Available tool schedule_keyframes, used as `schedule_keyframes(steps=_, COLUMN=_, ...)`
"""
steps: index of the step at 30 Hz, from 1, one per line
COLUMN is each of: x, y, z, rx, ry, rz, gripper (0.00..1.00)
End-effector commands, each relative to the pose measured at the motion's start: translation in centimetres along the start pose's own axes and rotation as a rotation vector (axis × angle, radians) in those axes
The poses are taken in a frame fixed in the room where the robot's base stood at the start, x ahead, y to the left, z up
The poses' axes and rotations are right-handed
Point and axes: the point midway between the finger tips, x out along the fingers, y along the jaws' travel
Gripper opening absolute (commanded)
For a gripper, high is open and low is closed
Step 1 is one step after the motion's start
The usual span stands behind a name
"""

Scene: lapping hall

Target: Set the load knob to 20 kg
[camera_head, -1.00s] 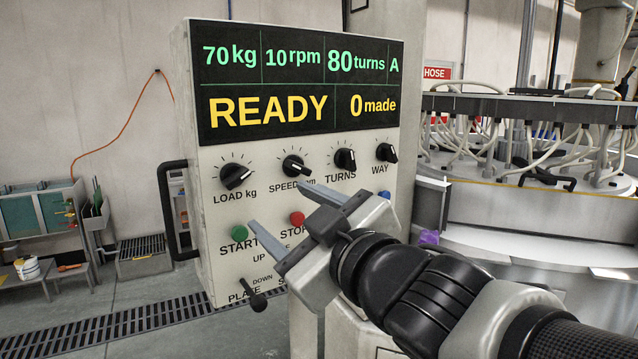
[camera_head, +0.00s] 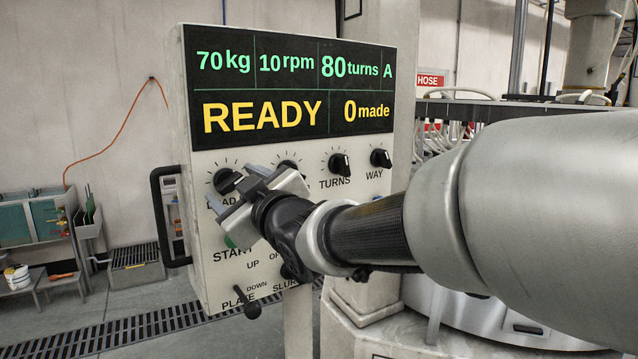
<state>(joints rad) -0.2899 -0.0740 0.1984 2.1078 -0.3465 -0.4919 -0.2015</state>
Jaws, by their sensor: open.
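The load knob (camera_head: 226,180) is a black dial on the white front of the control panel. It is partly hidden by my gripper, along with part of its label. The display (camera_head: 290,88) reads 70 kg, 10 rpm, 80 turns, A, READY and 0 made. My gripper (camera_head: 231,186) is open, its fingers pointing at the panel around the load knob in this view. I cannot tell whether they touch it.
The turns knob (camera_head: 339,164) and way knob (camera_head: 381,158) are to the right; the speed knob (camera_head: 288,166) is mostly covered. A black lever (camera_head: 252,308) sticks out below. A black handle (camera_head: 166,215) runs along the panel's left side.

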Motion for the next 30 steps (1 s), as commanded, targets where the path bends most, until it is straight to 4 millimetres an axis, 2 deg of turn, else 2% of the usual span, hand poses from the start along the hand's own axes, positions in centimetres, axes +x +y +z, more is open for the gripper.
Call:
schedule_keyframes(steps=4, x=1.05, y=-0.04, z=-0.03, rx=0.002, ry=0.000, rz=0.000, gripper=0.59)
schedule_keyframes(steps=13, x=1.22, y=-0.05, z=-0.02, rx=0.001, ry=0.000, rz=0.000, gripper=0.59)
schedule_keyframes(steps=20, x=1.20, y=-0.03, z=-0.01, rx=0.001, ry=0.000, rz=0.000, gripper=0.21)
schedule_keyframes(steps=21, x=1.20, y=-0.03, z=-0.01, rx=0.001, ry=0.000, rz=0.000, gripper=0.18)
schedule_keyframes(steps=30, x=1.18, y=-0.14, z=0.19, rx=-0.042, ry=0.002, rz=0.001, gripper=0.18)
